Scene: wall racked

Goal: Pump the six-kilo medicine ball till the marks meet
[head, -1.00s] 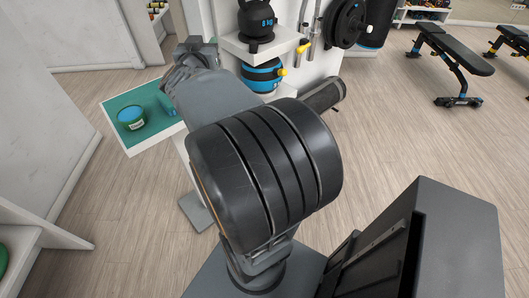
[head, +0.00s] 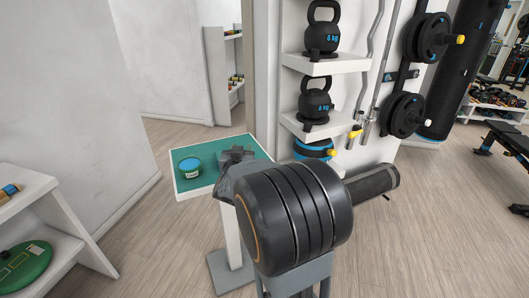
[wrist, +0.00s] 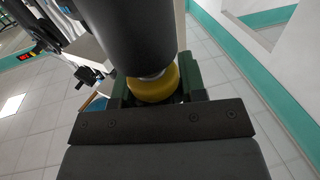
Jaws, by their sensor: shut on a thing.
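A blue and black ball (head: 314,148) with a yellow fitting (head: 332,153) sits low on the wall rack in the head view, partly hidden by my arm; no weight or marks can be read on it. My gripper (head: 236,156) is over the small teal-topped table, mostly hidden behind my arm. In the wrist view my gripper (wrist: 155,86) has its dark green fingers shut on a rounded yellow part (wrist: 153,90). This part joins the end of a thick black cylinder (wrist: 130,35) that fills the upper middle. I cannot tell what the whole thing is.
A tub (head: 190,167) with a blue lid stands on the table (head: 211,146). Kettlebells (head: 321,37) rest on shelves above the ball. A dark roller (head: 372,182) is right of my arm. White shelves (head: 67,235) stand at the left. Wooden floor is open at the right.

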